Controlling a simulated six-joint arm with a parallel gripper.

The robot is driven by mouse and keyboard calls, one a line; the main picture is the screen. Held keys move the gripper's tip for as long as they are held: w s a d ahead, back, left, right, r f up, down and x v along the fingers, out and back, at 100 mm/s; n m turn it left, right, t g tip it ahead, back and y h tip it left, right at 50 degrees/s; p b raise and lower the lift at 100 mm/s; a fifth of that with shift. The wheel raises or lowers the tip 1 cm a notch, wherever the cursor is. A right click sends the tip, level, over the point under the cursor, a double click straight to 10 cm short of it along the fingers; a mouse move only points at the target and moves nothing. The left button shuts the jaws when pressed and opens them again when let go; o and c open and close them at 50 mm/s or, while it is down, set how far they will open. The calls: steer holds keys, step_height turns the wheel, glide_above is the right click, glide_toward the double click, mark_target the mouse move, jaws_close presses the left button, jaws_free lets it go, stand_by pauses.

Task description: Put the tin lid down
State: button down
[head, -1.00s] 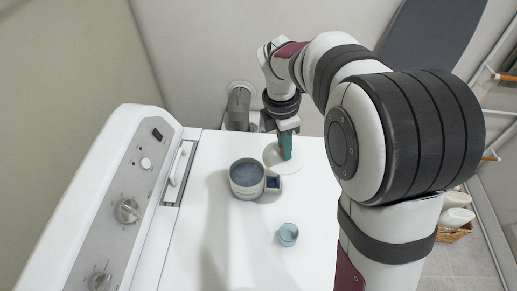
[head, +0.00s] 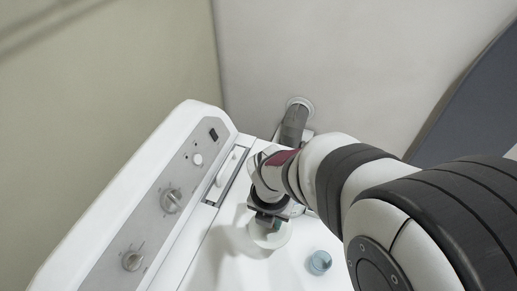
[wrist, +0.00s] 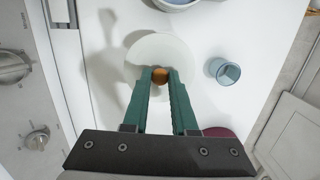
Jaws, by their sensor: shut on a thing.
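My gripper (wrist: 160,76) is shut on the orange-brown knob (wrist: 160,77) of the tin lid, with a green finger on each side. The lid (wrist: 146,50) is a pale round disc, which also shows under my gripper in the head view (head: 272,240). It is roughly level over the white machine top (head: 222,272). A shadow lies to its left; I cannot tell how large any gap below it is. The blue-grey tin (wrist: 180,4) is cut off at the top of the wrist view, apart from the lid, and mostly hidden behind my arm in the head view.
A small blue cup (head: 319,262) stands right of the lid and also shows in the wrist view (wrist: 223,70). The control panel with knobs (head: 172,200) borders the machine's left side. A grey pipe (head: 294,122) stands at the back.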

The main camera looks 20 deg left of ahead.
steer(key=s+a+f, duration=0.1)
steer(key=a, duration=0.2)
steer(key=s+a+f, duration=0.1)
steer(key=a+f, duration=0.1)
steer(key=s+a+f, duration=0.1)
steer(key=a+f, duration=0.1)
steer(key=a, duration=0.1)
steer(key=shift+a+f, duration=0.25)
steer(key=shift+a, duration=0.05)
steer(key=shift+a+f, duration=0.15)
steer(key=shift+f, duration=0.95)
steer(key=shift+a+f, duration=0.15)
steer(key=shift+f, duration=0.95)
steer(key=c, duration=0.7)
jaws_free()
steer(key=shift+f, duration=0.15)
